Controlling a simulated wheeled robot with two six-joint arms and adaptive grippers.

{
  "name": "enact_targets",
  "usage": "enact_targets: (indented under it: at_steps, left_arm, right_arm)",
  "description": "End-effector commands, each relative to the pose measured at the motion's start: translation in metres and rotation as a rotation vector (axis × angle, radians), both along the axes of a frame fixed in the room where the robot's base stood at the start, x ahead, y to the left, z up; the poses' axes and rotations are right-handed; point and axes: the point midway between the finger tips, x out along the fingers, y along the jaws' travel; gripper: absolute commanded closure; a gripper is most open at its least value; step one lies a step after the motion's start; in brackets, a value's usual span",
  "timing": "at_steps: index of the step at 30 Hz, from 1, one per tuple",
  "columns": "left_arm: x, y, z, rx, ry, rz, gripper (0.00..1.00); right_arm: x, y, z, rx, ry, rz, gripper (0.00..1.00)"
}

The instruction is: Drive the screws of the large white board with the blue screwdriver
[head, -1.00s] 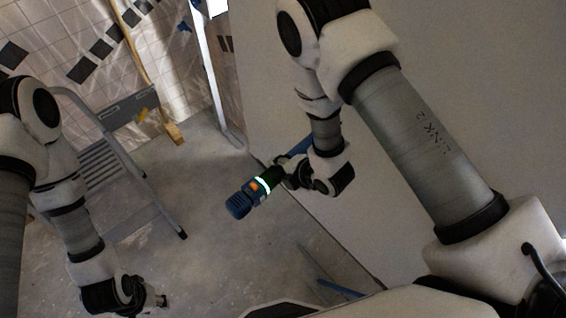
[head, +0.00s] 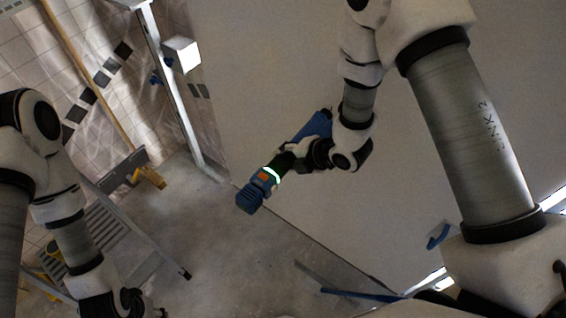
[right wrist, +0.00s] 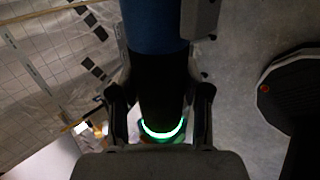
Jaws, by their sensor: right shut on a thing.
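The blue screwdriver (head: 258,190) has a blue body, a black grip, a glowing white-green ring and an orange patch. My right gripper (head: 297,158) is shut on its black grip and holds it in the air in front of the board. In the right wrist view the screwdriver (right wrist: 158,75) lies between both fingers, its ring glowing green. The large white board (head: 270,60) stands upright behind my right arm and fills much of the head view. I cannot make out its screws. My left gripper (head: 135,304) is at the bottom left, cut by the frame edge, away from the board.
A stepladder (head: 110,235) stands on the concrete floor at the left. A long-handled tool (head: 95,75) leans on the tiled wall. A metal post (head: 175,95) with a lamp (head: 183,54) stands by the board's left edge. Blue-and-grey bars (head: 350,293) lie low near the board's bottom.

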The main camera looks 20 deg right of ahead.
Motion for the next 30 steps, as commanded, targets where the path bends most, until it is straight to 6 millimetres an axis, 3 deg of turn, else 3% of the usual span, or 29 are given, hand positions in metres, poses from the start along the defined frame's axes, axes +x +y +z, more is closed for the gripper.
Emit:
enact_targets:
  at_steps: [9,30]
  left_arm:
    - [0.0001,0.0,0.0052,0.0,0.0,0.0,0.6]
    - [0.0002,0.0,0.0019,0.0,0.0,0.0,0.6]
  right_arm:
    - [0.0112,-0.0128,0.0016,0.001,-0.004,0.0,1.0]
    - [0.0112,-0.0124,0.0025,0.001,-0.004,0.0,1.0]
